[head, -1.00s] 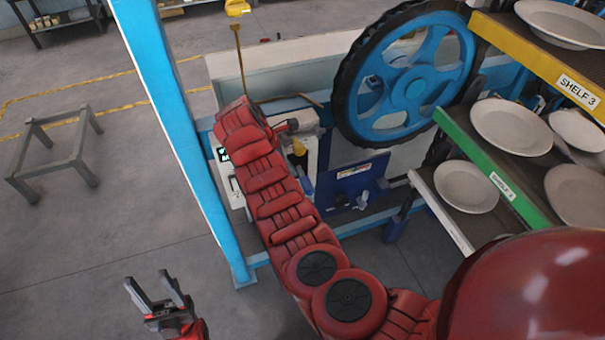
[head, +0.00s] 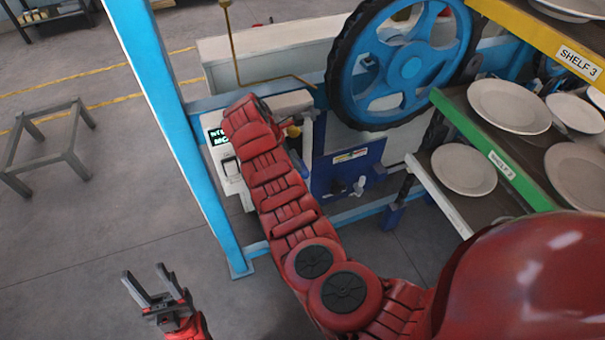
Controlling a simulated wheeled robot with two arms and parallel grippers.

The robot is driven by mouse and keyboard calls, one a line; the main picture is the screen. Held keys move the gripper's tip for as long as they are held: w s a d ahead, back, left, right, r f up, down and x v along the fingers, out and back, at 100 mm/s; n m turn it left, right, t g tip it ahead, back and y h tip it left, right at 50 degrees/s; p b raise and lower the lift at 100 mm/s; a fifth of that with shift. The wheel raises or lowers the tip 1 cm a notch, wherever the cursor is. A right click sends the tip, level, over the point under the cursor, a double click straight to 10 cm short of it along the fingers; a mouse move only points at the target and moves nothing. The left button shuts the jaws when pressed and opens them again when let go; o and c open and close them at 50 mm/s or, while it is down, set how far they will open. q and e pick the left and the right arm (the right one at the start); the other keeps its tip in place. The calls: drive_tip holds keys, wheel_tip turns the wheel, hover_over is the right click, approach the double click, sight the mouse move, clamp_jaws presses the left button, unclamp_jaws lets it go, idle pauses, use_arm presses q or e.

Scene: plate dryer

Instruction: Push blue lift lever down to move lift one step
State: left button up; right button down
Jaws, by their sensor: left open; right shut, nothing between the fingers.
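My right arm reaches across to the machine's front. Its gripper (head: 304,118) is mostly hidden behind my red wrist, at the control box; it is shut and holds nothing. I cannot make out a blue lift lever; that spot is partly covered by my arm. A blue panel (head: 348,168) with a label and a small white tap-like handle is just right of my wrist. The lift's big blue wheel (head: 408,65) with a dark rim stands above it. My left gripper (head: 152,282) is open and empty over the floor at the lower left.
Shelves with plates, the yellow-edged SHELF 3 (head: 565,50) and a green-edged one (head: 490,150), stand at the right. A blue post (head: 178,130) rises left of my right arm. A control box with a green display (head: 217,135) is beside my wrist. A low grey stand (head: 48,150) is at left.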

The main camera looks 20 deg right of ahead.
drive_tip(key=shift+s+d+f, duration=0.1)
drive_tip(key=shift+d+f, duration=0.05)
drive_tip(key=shift+f, duration=0.3)
